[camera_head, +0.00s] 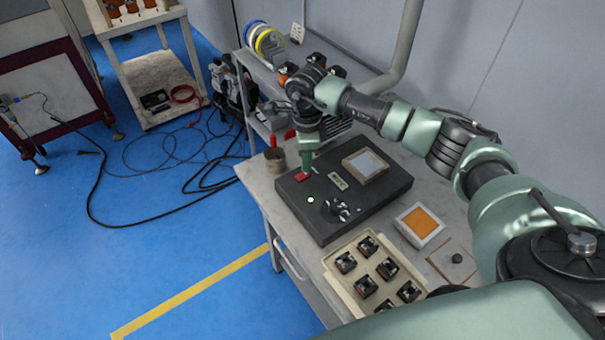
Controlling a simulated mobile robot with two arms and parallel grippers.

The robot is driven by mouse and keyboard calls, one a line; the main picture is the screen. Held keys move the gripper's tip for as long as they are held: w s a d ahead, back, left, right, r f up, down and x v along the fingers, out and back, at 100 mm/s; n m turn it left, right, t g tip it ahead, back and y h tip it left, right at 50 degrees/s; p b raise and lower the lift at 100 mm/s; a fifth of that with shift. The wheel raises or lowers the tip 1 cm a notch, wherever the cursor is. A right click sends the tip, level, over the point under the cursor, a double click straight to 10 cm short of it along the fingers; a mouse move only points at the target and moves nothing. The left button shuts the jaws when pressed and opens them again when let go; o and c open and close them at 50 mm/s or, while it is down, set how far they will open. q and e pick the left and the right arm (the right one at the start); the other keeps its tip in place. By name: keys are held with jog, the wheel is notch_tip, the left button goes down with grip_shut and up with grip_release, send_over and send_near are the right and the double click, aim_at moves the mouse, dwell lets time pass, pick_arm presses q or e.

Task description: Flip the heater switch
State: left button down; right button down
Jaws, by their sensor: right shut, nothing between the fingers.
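A black control box (377,203) lies on the grey workbench. A small red switch (301,177) sits on its top at the back left corner; I take it for the heater switch. My right gripper (306,170) points down at the red switch, shut and empty. Its fingertips are at or just above the switch and partly cover it; I cannot tell whether they touch. The switch's position cannot be made out. My left gripper is not in view.
The box also carries a dark knob (335,209), a white button (310,200), a small label (338,181) and a framed pale panel (366,164). A metal cup (275,160) stands close behind. A tray of several dark parts (343,281) and an orange-topped box (420,224) lie in front.

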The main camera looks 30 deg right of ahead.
jog(key=shift+f+b, duration=0.9)
jog(key=shift+f, duration=0.15)
dwell(0.5)
jog(key=shift+s+r, duration=0.1)
jog(key=shift+r+p, duration=0.7)
jog(key=shift+r, duration=0.2)
jog(key=shift+r+p, duration=1.3)
jog(key=shift+r, duration=1.25)
jog(key=shift+f, duration=0.1)
